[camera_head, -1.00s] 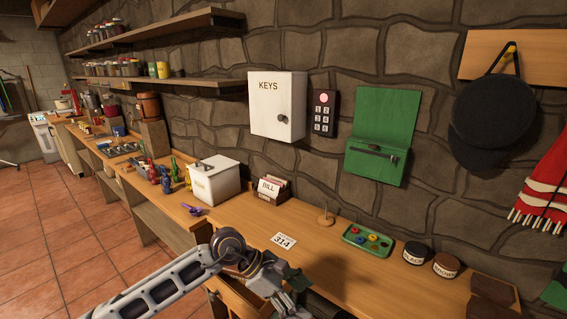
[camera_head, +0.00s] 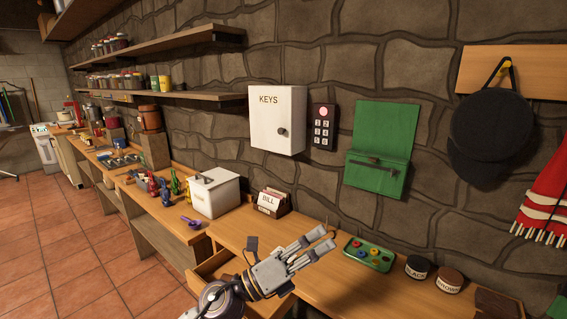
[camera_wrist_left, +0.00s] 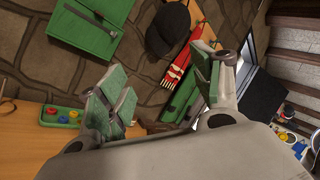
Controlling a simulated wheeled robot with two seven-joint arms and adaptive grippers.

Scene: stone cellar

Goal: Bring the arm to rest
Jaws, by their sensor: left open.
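My left gripper (camera_head: 328,240) is raised over the front of the wooden bench (camera_head: 232,226), its fingers pointing right toward the tray of colored pieces. Its two fingers stand apart with nothing between them. The left wrist view also shows the gripper (camera_wrist_left: 166,72), with green pads on spread fingers and the wall behind the gap. My left forearm comes in at the bottom of the head view. The gripper hides part of the bench top. My right gripper is not in view.
A green tray (camera_head: 368,254) of colored pieces lies right of the gripper, with two round tins (camera_head: 418,267) beyond. A bill box (camera_head: 271,202) and a white box (camera_head: 214,192) stand left. An open drawer (camera_head: 206,284) juts out below. A green wall box (camera_head: 376,174) hangs behind.

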